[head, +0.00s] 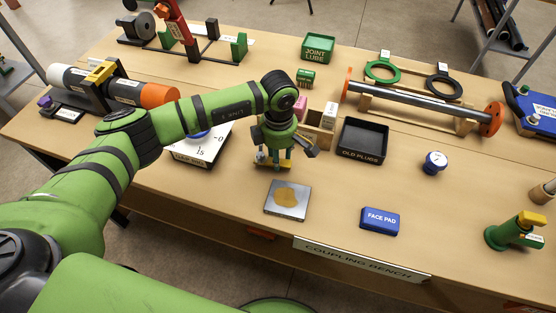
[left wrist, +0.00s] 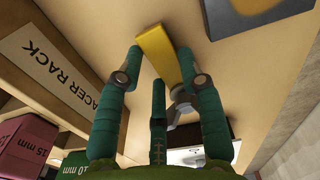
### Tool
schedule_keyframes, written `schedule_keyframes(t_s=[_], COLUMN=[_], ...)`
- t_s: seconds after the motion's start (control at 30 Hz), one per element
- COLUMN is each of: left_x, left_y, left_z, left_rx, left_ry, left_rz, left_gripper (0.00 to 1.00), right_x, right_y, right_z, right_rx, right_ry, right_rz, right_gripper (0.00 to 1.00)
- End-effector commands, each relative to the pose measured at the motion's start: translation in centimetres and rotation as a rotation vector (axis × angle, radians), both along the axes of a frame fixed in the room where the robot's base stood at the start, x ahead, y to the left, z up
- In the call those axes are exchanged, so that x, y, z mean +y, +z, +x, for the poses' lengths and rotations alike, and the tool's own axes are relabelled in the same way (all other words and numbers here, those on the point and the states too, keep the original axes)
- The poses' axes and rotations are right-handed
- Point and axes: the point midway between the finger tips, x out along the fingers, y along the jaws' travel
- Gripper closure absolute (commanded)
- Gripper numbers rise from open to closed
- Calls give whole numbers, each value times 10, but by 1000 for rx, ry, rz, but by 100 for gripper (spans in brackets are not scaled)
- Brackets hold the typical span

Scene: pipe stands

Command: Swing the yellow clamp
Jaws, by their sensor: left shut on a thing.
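My left gripper (head: 273,160) reaches down over the middle of the bench. In the left wrist view its green fingers (left wrist: 160,85) are shut on a yellow bar-shaped piece (left wrist: 157,52) with a grey metal part near its lower end. A bit of this yellow piece also shows under the fingers in the head view. I cannot tell whether it touches the bench. Another yellow clamp-like piece (head: 100,72) sits across the black and white pipe at the far left. My right gripper is not in view.
A metal plate with a yellow patch (head: 288,199) lies just in front of the gripper. A blue FACE PAD box (head: 380,220), black OLD PLUGS tray (head: 363,141) and spacer rack (left wrist: 60,68) are near. A green fitting with a yellow top (head: 515,232) stands far right.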

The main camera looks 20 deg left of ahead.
Motion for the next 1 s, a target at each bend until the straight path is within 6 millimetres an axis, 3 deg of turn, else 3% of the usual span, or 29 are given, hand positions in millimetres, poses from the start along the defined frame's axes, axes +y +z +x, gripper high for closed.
schedule_keyframes(t_s=[0.4, 0.97, 1.0], left_x=[3, 3, 3], left_y=[-2, 0, 0], left_z=[9, 10, 10], left_rx=[1, 1, 1], left_ry=[207, 239, 239], left_rz=[-2, -2, -2], left_gripper=[100, 100, 46], right_x=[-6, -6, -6], right_y=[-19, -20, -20], right_z=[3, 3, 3], right_rx=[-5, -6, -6], right_ry=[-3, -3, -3], right_rz=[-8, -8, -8], right_gripper=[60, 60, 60])
